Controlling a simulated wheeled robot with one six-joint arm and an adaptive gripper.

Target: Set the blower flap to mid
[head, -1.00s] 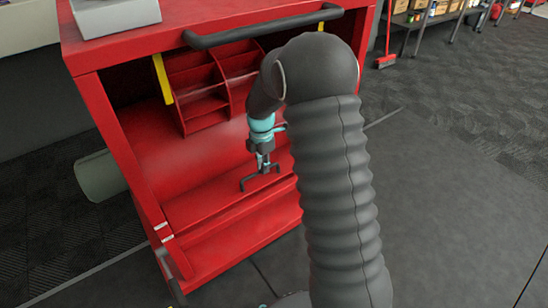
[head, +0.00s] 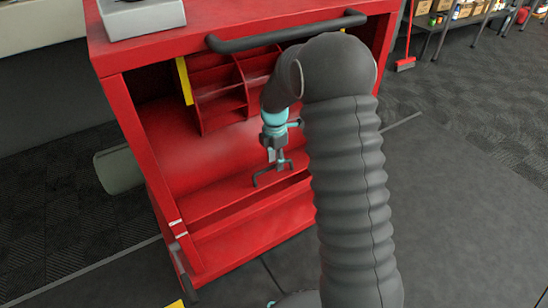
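The blower is a red cabinet with an open front, and its flap (head: 215,198) is the sloping red panel low in the opening. A small black bar handle (head: 262,181) sits on the flap near its front edge. Two small white marks (head: 176,222) are on the left side wall beside the flap's edge. My gripper (head: 279,162) points down at the handle, at or just above its right part. It is small here, and I cannot tell whether its fingers are closed or touch the handle. My dark arm covers the cabinet's right side and the flap's right end.
A black push bar (head: 287,30) runs along the cabinet's top front edge. Red divided shelves (head: 220,95) are behind my wrist. A grey-green cylinder (head: 119,170) sticks out at left. A red broom (head: 405,63) stands by shelving at back right. The right floor is clear.

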